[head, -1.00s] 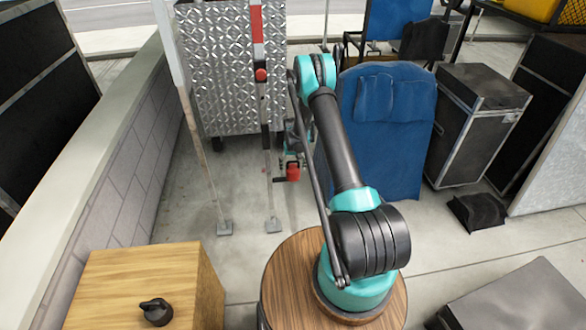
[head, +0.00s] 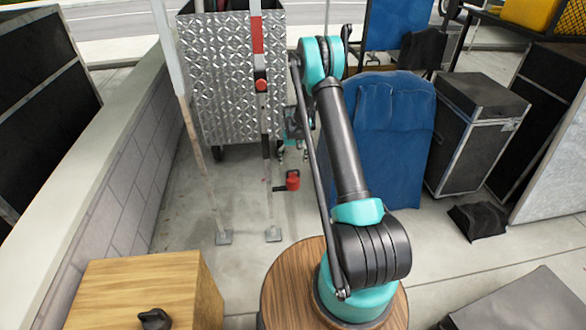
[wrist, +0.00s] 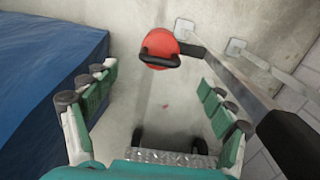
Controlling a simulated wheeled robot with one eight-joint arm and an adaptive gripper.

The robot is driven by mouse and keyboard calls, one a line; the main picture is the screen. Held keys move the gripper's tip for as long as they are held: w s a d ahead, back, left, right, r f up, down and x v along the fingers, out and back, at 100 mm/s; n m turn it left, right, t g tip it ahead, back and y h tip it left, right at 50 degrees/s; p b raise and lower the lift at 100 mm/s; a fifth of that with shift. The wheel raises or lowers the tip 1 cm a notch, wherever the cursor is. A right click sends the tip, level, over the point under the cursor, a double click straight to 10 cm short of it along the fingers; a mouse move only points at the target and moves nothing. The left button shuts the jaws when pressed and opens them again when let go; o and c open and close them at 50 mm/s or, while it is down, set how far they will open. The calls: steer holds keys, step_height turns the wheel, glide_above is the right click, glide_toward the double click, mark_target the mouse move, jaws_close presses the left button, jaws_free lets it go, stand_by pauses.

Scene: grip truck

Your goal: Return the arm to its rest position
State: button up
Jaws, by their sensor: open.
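My arm (head: 347,140) reaches up and away from its round wooden stand, with its elbow raised. My gripper (head: 292,152) is partly hidden behind the arm and a thin rod of mine in the head view. It is open and empty in the wrist view (wrist: 157,85), with its green and white fingers spread wide. A red knob with a black grip (head: 293,181) is on the side of a metal pole. It also shows in the wrist view (wrist: 158,45), beyond the fingertips and apart from them.
Two poles (head: 268,195) stand left of the arm, before a silver diamond-plate box (head: 225,100). A blue-covered item (head: 390,130) is close on the right, with a black case (head: 472,135) beyond. A wooden box (head: 130,290) is front left.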

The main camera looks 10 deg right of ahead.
steer(key=shift+r, duration=0.9)
steer(key=s+d+r+t, duration=0.2)
steer(key=s+r, duration=1.3)
steer(key=r, duration=0.4)
steer(key=s+d+r+t, duration=0.1)
steer(key=s, duration=1.2)
steer(key=s+d+r+t, duration=0.1)
steer(key=s+r, duration=0.1)
steer(key=s, duration=1.1)
steer(key=shift+s, duration=0.35)
